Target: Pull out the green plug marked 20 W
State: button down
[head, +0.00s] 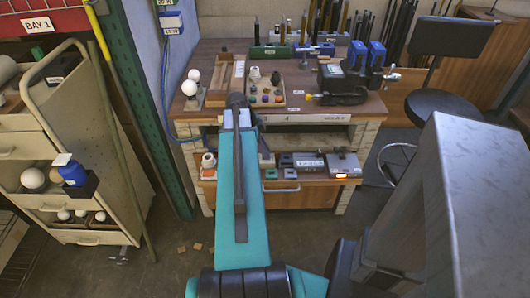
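A tan board (284,85) on the workbench holds several small plugs or knobs in green, blue, red and dark colours, with a white cylinder at its back. They are too small to read any 20 W mark, and I cannot tell which is the marked green plug. My teal arm reaches forward from the bottom of the head view. Its dark end, where my gripper (238,101) is, shows just left of and in front of the board. The fingers are too small and dark to tell open from shut. My arm may hide part of the bench front.
The workbench (330,107) also carries a wooden tray (219,82), white balls (190,82) and a dark machine (340,83) right of the board. A green block (270,52) with upright rods stands behind. Boxes fill the lower shelf. A cart (100,130) is left, a stool (441,108) right.

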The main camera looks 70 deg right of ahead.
jog(key=c, duration=2.3)
grip_release()
grip_shut()
jog(key=shift+r+p, duration=0.4)
jog(key=shift+r, duration=0.35)
jog(key=shift+r+p, duration=1.4)
jog(key=shift+r, duration=1.05)
